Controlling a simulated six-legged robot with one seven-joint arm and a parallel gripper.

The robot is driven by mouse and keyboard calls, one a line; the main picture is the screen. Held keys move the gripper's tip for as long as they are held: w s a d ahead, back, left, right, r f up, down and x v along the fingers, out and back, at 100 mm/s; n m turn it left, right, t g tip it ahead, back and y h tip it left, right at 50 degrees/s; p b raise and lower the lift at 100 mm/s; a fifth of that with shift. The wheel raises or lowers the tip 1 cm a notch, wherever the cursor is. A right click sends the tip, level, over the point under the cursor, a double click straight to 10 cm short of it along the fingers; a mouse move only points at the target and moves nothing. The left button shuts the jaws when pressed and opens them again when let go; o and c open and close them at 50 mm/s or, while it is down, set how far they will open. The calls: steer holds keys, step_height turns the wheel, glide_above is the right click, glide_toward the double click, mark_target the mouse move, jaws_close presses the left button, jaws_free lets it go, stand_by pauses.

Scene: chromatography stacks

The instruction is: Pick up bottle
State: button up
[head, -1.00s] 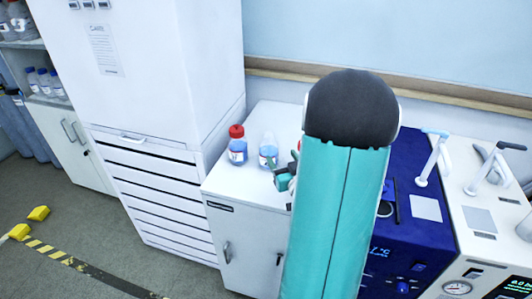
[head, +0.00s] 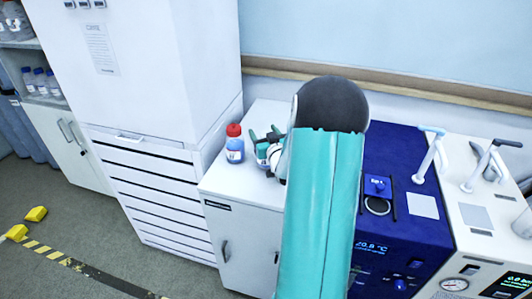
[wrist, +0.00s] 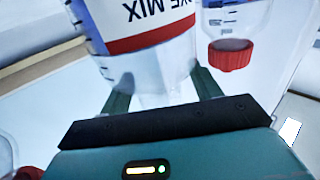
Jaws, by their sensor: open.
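In the head view my gripper (head: 263,140) is over the white cabinet top, its green fingers apart around a clear bottle (head: 263,154) that it and my arm mostly hide. In the wrist view the fingers of my gripper (wrist: 162,85) stand apart, one on each side of the narrower pale end of a large bottle (wrist: 150,42). Its label has a red band and letters reading upside down. Contact with the fingers cannot be told. A red-capped bottle (head: 235,148) stands just left of my gripper; a red-capped bottle also shows in the wrist view (wrist: 230,57).
A tall white cabinet with drawers (head: 150,185) stands to the left. A dark blue instrument (head: 405,225) and a white instrument with a gauge (head: 470,235) stand to the right. The wall with a wooden rail (head: 420,95) is behind. Yellow blocks (head: 36,214) lie on the floor.

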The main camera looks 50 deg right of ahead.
steer(key=shift+w, duration=0.1)
jaws_close()
steer(key=shift+r, duration=0.15)
